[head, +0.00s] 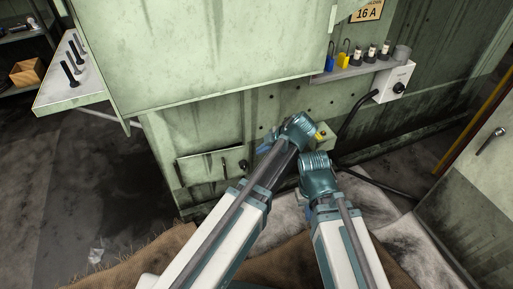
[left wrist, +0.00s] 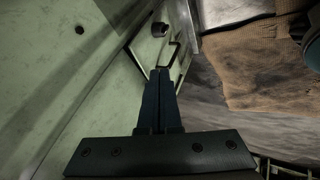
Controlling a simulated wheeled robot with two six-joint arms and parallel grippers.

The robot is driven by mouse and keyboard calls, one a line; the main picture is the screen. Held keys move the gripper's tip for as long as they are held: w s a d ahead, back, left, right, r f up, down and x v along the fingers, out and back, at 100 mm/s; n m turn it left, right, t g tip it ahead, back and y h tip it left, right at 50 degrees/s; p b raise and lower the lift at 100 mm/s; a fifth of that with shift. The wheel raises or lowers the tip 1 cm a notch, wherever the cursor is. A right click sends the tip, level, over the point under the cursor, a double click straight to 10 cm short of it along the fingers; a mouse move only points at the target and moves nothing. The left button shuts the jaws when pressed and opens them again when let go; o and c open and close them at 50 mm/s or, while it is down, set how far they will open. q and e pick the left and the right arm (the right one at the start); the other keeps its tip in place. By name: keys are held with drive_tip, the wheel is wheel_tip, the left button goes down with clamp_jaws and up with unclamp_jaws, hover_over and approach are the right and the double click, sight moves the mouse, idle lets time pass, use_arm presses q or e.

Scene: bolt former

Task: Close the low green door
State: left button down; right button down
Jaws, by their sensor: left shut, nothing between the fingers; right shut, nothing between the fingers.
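The low green door (head: 205,168) is a small panel low on the green machine's front, with a dark handle and a round dark knob (head: 243,164) at its right. A dark gap shows along its left edge; how far it stands open I cannot tell. My left gripper (left wrist: 160,75) is shut and empty, its tips pointing along a green panel with a dark bent handle (left wrist: 176,52) and a round knob (left wrist: 160,28). Contact is not clear. In the head view the left wrist is right of the door and its fingers are mostly hidden. My right gripper's fingers are hidden behind its wrist.
A large green panel (head: 200,50) overhangs the low door. A tool shelf (head: 350,70) and a white switch box (head: 394,84) with a black cable are at right. Brown sacking (head: 130,265) lies in front. Dark floor (head: 70,180) is open at left.

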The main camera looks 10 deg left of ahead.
sight(244, 146)
use_arm(q)
drive_tip(key=w+a+f+b, duration=0.1)
drive_tip(key=a+f+b, duration=0.1)
drive_tip(key=w+a+f+b, duration=0.2)
drive_tip(key=f, duration=0.1)
drive_tip(key=w+a+f+b, duration=0.2)
drive_tip(key=shift+a+f+b, duration=0.15)
drive_tip(key=shift+b, duration=0.15)
drive_tip(key=shift+w+a, duration=0.25)
drive_tip(key=shift+w, duration=0.2)
drive_tip(key=shift+w+a+n, duration=0.2)
drive_tip(key=shift+w, duration=0.3)
drive_tip(key=shift+w+a+n, duration=0.2)
drive_tip(key=shift+w, duration=0.25)
drive_tip(key=shift+s, duration=0.1)
